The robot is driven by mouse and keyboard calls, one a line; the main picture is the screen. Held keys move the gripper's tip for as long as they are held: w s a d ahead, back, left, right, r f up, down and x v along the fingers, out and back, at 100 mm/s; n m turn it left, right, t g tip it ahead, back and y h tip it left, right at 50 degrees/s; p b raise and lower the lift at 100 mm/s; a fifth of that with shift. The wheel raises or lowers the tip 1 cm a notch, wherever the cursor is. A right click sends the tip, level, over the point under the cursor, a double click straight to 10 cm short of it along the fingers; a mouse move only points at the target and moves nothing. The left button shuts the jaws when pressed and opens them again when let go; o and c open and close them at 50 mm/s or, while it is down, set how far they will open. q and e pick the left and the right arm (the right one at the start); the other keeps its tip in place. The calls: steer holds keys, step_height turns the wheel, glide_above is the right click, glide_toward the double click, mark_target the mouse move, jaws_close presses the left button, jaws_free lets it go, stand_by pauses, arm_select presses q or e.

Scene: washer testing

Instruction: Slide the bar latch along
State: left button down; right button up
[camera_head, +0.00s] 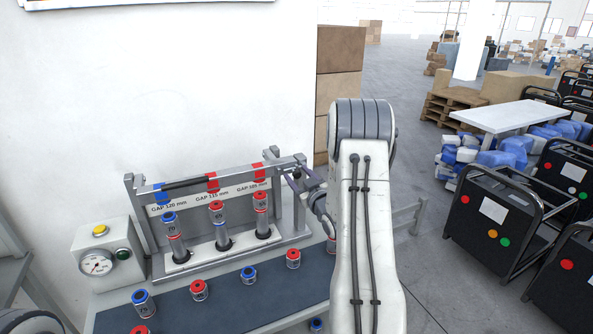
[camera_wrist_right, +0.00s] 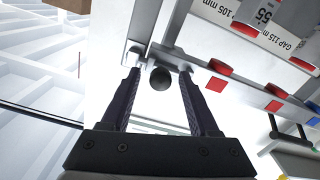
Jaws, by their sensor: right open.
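The test fixture (camera_head: 136,215) is a grey metal frame holding three upright cylinders with blue or red caps. The bar latch (camera_head: 190,184) is a dark rod across its upper rail, by the blue and red brackets. A round black knob (camera_wrist_right: 160,78) shows in the right wrist view; I cannot tell whether it is joined to the bar. My right gripper (camera_head: 302,180) is at the fixture's right end. In the right wrist view its open fingers (camera_wrist_right: 160,85) stand on either side of the knob, with gaps visible.
A gauge box (camera_head: 97,263) with a yellow button stands left of the fixture. Several loose capped cylinders, one of them red-capped (camera_head: 293,258), stand on the dark mat (camera_head: 225,303) in front. A white wall (camera_head: 120,90) rises behind. Boxes (camera_head: 341,70) stand behind my right arm.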

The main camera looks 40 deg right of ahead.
steer(key=shift+w, duration=0.5)
steer(key=shift+d, duration=0.1)
steer(key=shift+c, duration=0.3)
jaws_close()
stand_by(0.8)
